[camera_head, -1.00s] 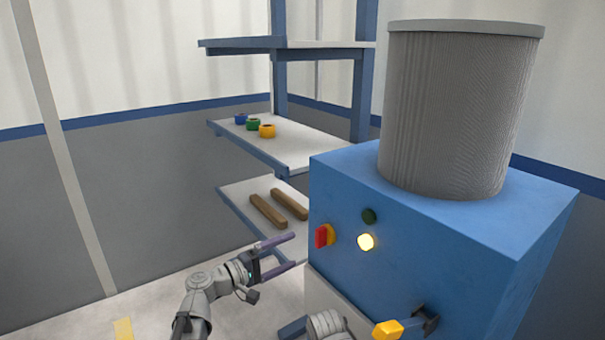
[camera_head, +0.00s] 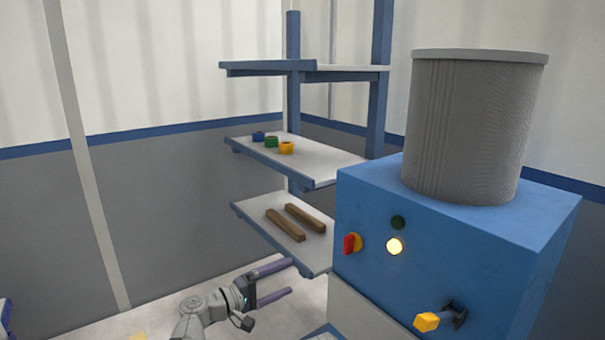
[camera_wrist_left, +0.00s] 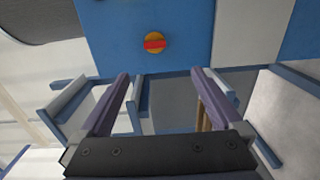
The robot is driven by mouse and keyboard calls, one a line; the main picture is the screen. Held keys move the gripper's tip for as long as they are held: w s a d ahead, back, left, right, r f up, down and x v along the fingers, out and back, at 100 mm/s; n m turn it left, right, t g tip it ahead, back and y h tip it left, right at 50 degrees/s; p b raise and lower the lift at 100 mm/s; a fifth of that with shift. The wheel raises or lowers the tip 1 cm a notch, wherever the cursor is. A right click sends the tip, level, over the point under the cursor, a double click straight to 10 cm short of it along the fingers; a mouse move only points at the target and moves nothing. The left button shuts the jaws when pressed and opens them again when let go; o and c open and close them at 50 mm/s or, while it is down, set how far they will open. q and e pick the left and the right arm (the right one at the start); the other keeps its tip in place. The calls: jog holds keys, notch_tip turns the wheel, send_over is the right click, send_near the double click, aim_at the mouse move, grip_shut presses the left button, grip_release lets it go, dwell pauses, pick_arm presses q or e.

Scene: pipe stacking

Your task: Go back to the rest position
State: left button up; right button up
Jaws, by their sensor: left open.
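My left gripper (camera_head: 276,279) is open and empty in the lower middle of the head view, left of the blue machine (camera_head: 450,240) and in front of the lowest shelf. Its two fingers, spread apart, also show in the left wrist view (camera_wrist_left: 160,88), with nothing between them held. Beyond them in that view is the machine's blue face (camera_wrist_left: 110,35) with a red and yellow switch (camera_wrist_left: 154,42). My right gripper does not show in either view.
A blue-framed shelf unit (camera_head: 268,69) stands behind. Its middle shelf carries blue, green and yellow rings (camera_head: 287,148); its lowest holds two brown bars (camera_head: 286,225). A grey ribbed cylinder (camera_head: 470,130) stands on the machine.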

pick_arm(q)
jog(key=s+f+m+g+y, duration=0.2)
jog(key=s+f+g+y, duration=0.15)
jog(key=f, duration=0.35)
jog(key=s+f+m+g+y, duration=0.2)
jog(key=s+f+m, duration=0.15)
jog(key=f, duration=0.35)
jog(key=s+a+f+m+g+y, duration=0.2)
jog(key=s+a+f+g+y, duration=0.2)
jog(key=s+a+f+y, duration=0.45)
jog(key=s+d+r+m+p, duration=0.1)
jog(key=s+d+r+p, duration=0.1)
jog(key=r+p, duration=0.8)
jog(key=s+d+r+m+y+p, duration=0.1)
jog(key=s+d+r+p, duration=0.1)
jog(key=r+p, duration=0.9)
jog(key=s+d+r+m+p, duration=0.1)
jog(key=d+r+p, duration=0.3)
jog(key=r+p, duration=0.7)
jog(key=shift+s+r+g+y, duration=0.35)
jog(key=shift+s+r, duration=0.3)
jog(key=shift+s, duration=0.2)
